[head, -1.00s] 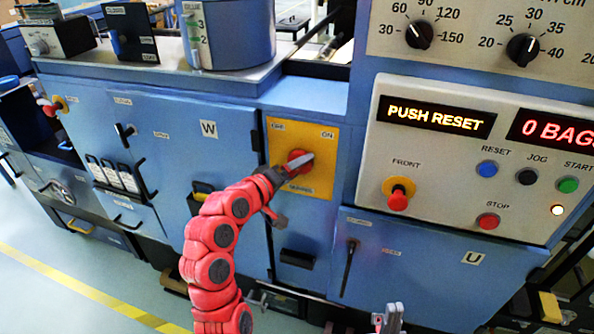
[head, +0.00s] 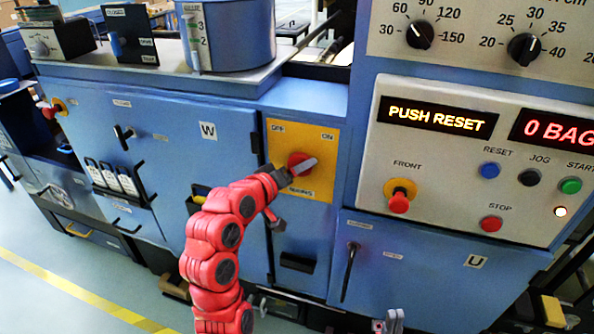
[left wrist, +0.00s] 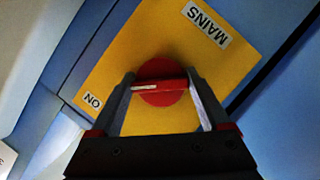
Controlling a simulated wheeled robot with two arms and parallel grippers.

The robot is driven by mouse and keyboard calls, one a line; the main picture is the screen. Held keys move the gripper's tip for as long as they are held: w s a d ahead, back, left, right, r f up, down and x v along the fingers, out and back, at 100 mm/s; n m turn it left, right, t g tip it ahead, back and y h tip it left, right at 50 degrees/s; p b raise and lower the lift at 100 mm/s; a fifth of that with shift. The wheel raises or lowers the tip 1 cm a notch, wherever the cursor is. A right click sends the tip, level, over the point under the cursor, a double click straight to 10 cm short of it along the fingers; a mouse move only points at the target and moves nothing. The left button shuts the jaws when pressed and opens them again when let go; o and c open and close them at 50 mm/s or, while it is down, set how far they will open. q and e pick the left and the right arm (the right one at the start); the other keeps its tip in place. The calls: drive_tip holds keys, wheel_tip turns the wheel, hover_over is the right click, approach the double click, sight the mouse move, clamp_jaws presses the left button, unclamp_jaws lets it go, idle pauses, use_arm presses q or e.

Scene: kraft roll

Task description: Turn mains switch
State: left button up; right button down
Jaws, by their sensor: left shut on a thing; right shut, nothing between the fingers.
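The mains switch is a round red knob (head: 296,159) on a yellow plate (head: 310,183) marked OFF, ON and MAINS. My left gripper (head: 305,166) reaches it from below and covers part of it. In the left wrist view the gripper (left wrist: 160,88) has a finger at each end of the knob's raised red bar (left wrist: 165,86) and is shut on it. A white mark sits on the bar's left part there, on the side of the ON label (left wrist: 93,100). My right gripper (head: 388,322) is shut and empty at the bottom edge of the head view.
The control panel (head: 450,165) with "PUSH RESET" lit and several buttons is right of the switch. A cabinet door marked W (head: 165,140) is to its left. A lower door marked U (head: 440,255) has a dark handle (head: 349,272). Floor is clear at lower left.

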use_arm(q)
drive_tip(key=o, duration=1.2)
drive_tip(key=p+v, duration=1.7)
drive_tip(key=shift+s+a+p, duration=0.15)
drive_tip(key=shift+p, duration=0.25)
